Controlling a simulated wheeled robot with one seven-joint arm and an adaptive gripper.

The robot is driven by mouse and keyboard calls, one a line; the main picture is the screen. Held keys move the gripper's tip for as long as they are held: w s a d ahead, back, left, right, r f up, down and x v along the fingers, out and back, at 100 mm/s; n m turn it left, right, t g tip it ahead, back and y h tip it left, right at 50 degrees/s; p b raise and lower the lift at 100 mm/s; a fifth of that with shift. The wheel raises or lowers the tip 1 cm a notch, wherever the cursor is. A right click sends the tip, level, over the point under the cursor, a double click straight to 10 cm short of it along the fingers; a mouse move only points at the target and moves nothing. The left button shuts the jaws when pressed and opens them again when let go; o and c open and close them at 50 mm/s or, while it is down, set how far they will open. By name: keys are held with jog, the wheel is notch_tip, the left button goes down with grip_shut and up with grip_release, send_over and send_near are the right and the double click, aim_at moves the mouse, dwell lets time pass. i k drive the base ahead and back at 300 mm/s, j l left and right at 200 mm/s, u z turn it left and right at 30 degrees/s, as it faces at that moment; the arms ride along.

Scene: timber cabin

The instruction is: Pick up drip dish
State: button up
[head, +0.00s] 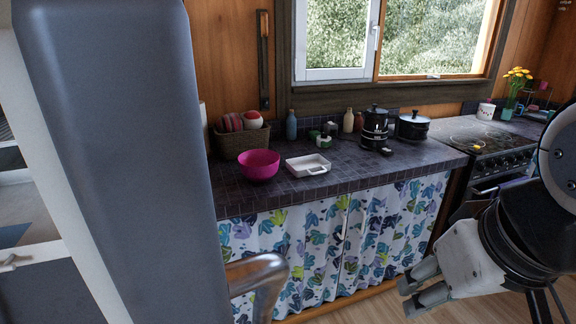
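A small white rectangular dish (307,166), which looks like the drip dish, lies on the dark tiled counter (350,178) near its front edge. It has low walls and a short handle-like end at its right front. My gripper (407,298) is at the lower right, well below and to the right of the dish, in front of the counter. Its two fingers point left with a gap between them, and nothing shows between them.
A pink bowl (259,166) stands just left of the dish, before a basket (241,142). Black pots (375,128) stand to the right, bottles (291,125) behind. A stove (485,142) adjoins the counter. A large grey upright body (125,150) blocks the left view.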

aim_at(312, 164)
jog(key=i+l+z, duration=0.2)
jog(key=i, duration=0.3)
jog(key=i+l+z, duration=0.1)
jog(key=i+z, duration=0.15)
jog(key=i, duration=0.2)
jog(key=i+l+u, duration=0.2)
jog(key=i, duration=0.3)
jog(key=i+l+u, duration=0.1)
jog(key=i+u, duration=0.15)
jog(key=i, duration=0.25)
jog(key=i+l+u, duration=0.55)
jog(key=i+j, duration=0.05)
jog(key=i, duration=0.05)
